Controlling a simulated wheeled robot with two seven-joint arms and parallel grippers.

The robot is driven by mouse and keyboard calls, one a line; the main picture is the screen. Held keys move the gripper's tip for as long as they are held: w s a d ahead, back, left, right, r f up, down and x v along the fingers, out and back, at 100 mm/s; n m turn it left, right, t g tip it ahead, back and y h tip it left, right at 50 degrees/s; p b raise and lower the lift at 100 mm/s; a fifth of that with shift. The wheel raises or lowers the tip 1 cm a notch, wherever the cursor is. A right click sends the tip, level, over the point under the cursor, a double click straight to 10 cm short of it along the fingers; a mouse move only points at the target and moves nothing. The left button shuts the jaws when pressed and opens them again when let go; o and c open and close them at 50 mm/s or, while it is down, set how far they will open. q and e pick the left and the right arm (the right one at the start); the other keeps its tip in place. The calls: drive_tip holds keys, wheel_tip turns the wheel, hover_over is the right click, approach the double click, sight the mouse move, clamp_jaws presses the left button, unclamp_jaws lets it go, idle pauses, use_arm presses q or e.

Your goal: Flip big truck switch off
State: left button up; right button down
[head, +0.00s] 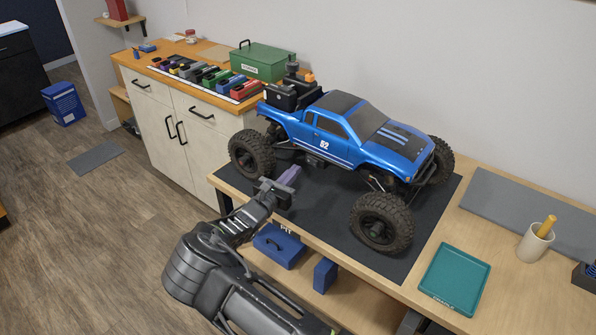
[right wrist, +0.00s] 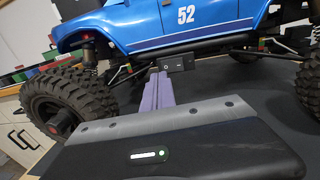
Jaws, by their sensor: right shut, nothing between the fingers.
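The big blue truck (head: 345,130), marked 52, stands on large black tyres on a dark mat. In the right wrist view its blue side (right wrist: 185,22) fills the top. A small black switch box (right wrist: 178,62) with a rocker sits low under the truck's side, between the wheels. My right gripper (head: 294,172) is shut and empty beside the truck's near side. In the right wrist view its purple fingers (right wrist: 162,74) reach up to the left part of the switch box; I cannot tell whether they touch it. The rocker's position is too small to tell. My left gripper is not in view.
The dark mat (head: 330,215) lies on a wooden bench. A teal tray (head: 455,279) and a cup (head: 535,243) stand at the right. A side cabinet holds a green box (head: 263,62) and several coloured blocks. The truck's wheels flank my right gripper.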

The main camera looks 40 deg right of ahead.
drive_tip(key=s+a+b, duration=0.1)
drive_tip(key=a+b, duration=0.1)
drive_tip(key=a, duration=0.7)
drive_tip(key=shift+s+a, duration=0.3)
drive_tip(key=shift+a, duration=0.1)
